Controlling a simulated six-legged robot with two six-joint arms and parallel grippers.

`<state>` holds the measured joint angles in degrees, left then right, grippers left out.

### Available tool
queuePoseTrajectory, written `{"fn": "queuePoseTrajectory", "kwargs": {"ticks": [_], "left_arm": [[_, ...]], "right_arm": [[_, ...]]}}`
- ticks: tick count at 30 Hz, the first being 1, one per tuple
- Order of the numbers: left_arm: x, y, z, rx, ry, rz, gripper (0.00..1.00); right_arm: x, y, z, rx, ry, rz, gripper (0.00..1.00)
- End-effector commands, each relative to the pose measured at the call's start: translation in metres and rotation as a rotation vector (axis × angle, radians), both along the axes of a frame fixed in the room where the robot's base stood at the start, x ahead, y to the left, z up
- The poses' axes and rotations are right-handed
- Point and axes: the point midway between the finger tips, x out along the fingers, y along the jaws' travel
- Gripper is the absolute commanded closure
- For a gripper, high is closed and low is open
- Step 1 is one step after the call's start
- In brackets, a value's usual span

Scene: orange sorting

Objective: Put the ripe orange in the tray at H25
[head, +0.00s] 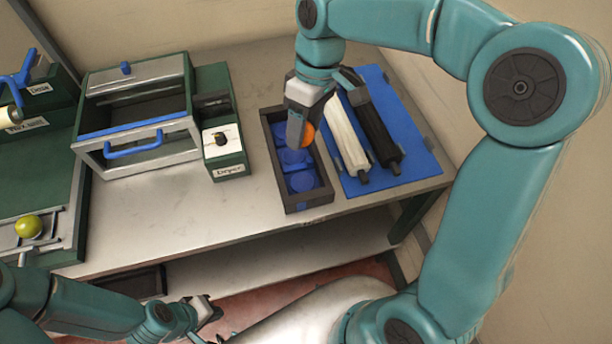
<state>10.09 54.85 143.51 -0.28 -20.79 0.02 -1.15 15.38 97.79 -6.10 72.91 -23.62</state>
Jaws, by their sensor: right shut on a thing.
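The orange (308,134) is partly hidden in my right gripper (301,130), which is shut on it above the far half of a dark tray. The tray (309,210) is long and open, with blue round holders inside. It stands near the table's front edge. The gap between orange and tray floor cannot be judged. My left gripper (208,310) is low at the bottom, in front of the table and empty as far as I see. Its opening is unclear. No readable H25 label shows; small marking on the table edge is too small to read.
A blue mat (425,165) with a white and a black tool lies right of the tray. A yellow-green fruit (29,227) sits on a machine at far left. Bare table lies between.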

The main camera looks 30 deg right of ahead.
Motion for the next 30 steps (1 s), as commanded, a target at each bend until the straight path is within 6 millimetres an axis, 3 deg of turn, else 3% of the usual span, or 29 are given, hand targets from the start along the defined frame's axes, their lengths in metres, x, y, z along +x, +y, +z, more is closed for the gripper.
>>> {"fn": "queuePoseTrajectory", "kwargs": {"ticks": [1,6,12,17,24,30], "left_arm": [[0.000,0.000,-0.001,0.000,0.000,0.000,1.00],[0.000,0.000,-0.002,0.000,0.000,0.000,1.00],[0.000,0.000,-0.001,0.000,0.000,0.000,1.00],[0.000,0.000,-0.001,0.000,0.000,0.000,1.00],[0.000,0.000,0.000,0.000,0.000,0.000,1.00],[0.000,0.000,-0.001,0.000,0.000,0.000,1.00]], "right_arm": [[-0.001,0.000,-0.017,0.000,0.008,0.000,0.75],[-0.001,-0.002,-0.068,0.000,0.007,-0.001,0.75],[-0.001,-0.003,-0.112,0.000,0.005,-0.001,0.75],[-0.001,-0.004,-0.126,0.000,0.003,-0.002,0.75],[-0.001,-0.004,-0.162,0.000,0.004,-0.001,0.75],[-0.001,-0.004,-0.167,-0.001,0.001,-0.001,0.75]]}}
